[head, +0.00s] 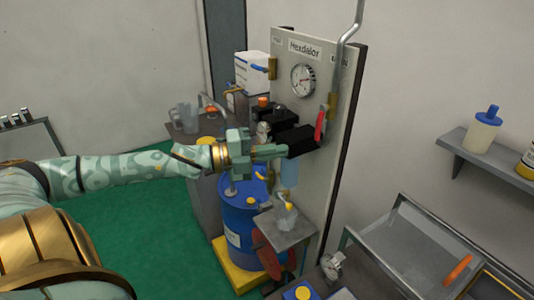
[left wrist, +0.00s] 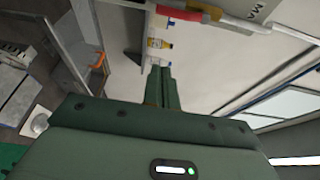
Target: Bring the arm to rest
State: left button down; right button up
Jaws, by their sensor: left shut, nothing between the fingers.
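My left arm comes in from the left in the head view, stretched out over the green floor. My left gripper (head: 280,152) is shut and empty. Its fingertips appear just in front of a black block (head: 298,138) on the grey panel (head: 341,100); I cannot tell whether they touch. In the left wrist view the two fingers (left wrist: 159,85) lie together with nothing between them. A red handle (head: 320,125) is on the panel above right of the gripper, and a red grip also shows in the left wrist view (left wrist: 184,12). My right gripper is not in view.
A blue drum (head: 238,218) stands on a yellow base (head: 240,270) below the gripper. A small grey shelf (head: 290,235) holds a bottle. The panel carries a round gauge (head: 303,79) and a bent pipe (head: 343,45). The green floor (head: 140,240) at left is open.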

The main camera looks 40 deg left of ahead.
pick_arm(q)
jog(key=shift+v, duration=0.9)
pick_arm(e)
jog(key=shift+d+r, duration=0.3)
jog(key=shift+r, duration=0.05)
pick_arm(q)
jog(key=shift+w+a, duration=0.1)
jog(key=shift+w, duration=0.05)
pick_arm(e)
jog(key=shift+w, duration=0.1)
